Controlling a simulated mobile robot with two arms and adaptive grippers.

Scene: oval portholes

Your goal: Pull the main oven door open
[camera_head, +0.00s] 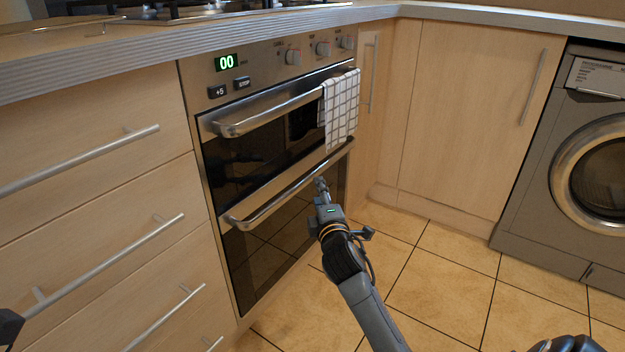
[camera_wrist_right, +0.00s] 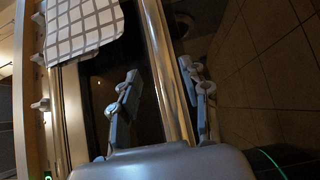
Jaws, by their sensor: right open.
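The built-in oven has a dark glass main door (camera_head: 268,238) at the bottom, which is closed. Its silver bar handle (camera_head: 275,203) slants across the door's top edge. My right gripper (camera_head: 321,184) is at the far half of this handle. In the right wrist view, the handle (camera_wrist_right: 167,70) runs between the two spread fingers of my right gripper (camera_wrist_right: 163,97). The fingers stand on either side of the bar, with visible gaps. My left gripper is not clearly shown.
A smaller upper door (camera_head: 245,150) is closed, with a checked towel (camera_head: 341,110) over its handle. Drawers with long bar handles (camera_head: 105,262) flank the oven at left. A washing machine (camera_head: 570,190) stands at right. The tiled floor (camera_head: 440,290) before the oven is largely clear.

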